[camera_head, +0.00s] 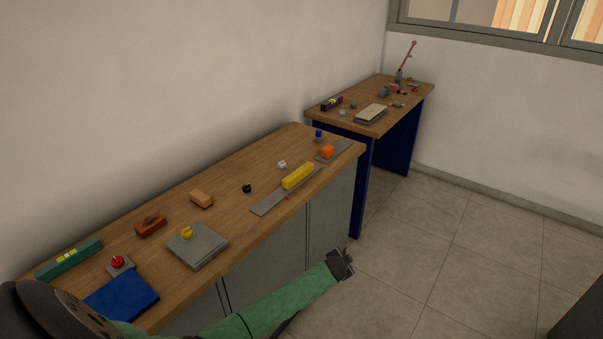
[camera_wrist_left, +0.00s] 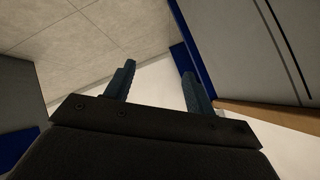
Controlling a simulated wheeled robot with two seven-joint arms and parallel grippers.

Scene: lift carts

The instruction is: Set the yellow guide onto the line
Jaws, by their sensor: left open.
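A long yellow block (camera_head: 298,176), which looks like the yellow guide, lies near the front edge of the wooden workbench (camera_head: 262,160). I cannot make out a distinct line on the strip. My left gripper (camera_head: 341,264) is beyond the bench's front edge, in front of the cabinet and apart from the block. In the left wrist view my left gripper (camera_wrist_left: 158,85) is open, with nothing between its fingers. My right gripper is not in view.
A second bench (camera_head: 350,110) stands behind.

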